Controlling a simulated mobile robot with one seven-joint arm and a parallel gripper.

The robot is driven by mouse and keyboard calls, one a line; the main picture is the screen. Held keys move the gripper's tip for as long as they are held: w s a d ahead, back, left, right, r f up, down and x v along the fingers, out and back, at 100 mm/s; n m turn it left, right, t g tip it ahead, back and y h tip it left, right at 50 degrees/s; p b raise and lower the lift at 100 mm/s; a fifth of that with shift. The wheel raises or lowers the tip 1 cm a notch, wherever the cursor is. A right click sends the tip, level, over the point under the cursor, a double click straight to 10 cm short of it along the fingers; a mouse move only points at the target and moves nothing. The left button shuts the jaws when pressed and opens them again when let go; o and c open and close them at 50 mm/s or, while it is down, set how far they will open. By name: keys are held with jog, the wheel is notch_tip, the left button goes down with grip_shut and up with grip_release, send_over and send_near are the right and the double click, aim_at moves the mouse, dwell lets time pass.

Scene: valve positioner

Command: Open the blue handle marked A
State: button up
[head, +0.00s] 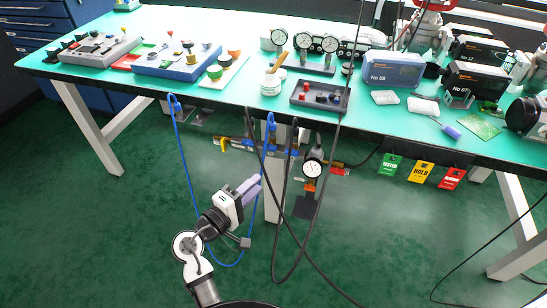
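A small pipe manifold (275,152) with valves hangs under the table's front edge. Blue parts (288,153) show on its middle, a yellow handle (222,143) at its left and a red handle (340,171) at its right. The letter A is too small to read, so I cannot tell which blue part is the handle marked A. My gripper (254,187), with pale purple fingers, is below and slightly left of the manifold in the picture, apparently apart from it. The fingers look close together; whether they are shut is unclear. I see nothing held.
A blue hose (184,150) and black cables (275,230) hang in loops around my gripper and the manifold. A table leg (273,205) stands behind. Green, yellow and red tags (421,174) hang farther right. The left floor is clear.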

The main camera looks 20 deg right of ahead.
aim_at(290, 154)
jog(key=p+x, duration=0.1)
jog(key=x, duration=1.2)
jog(key=shift+w+d+p, duration=0.15)
jog(key=shift+d+p, duration=0.2)
jog(key=shift+d, duration=0.05)
grip_shut()
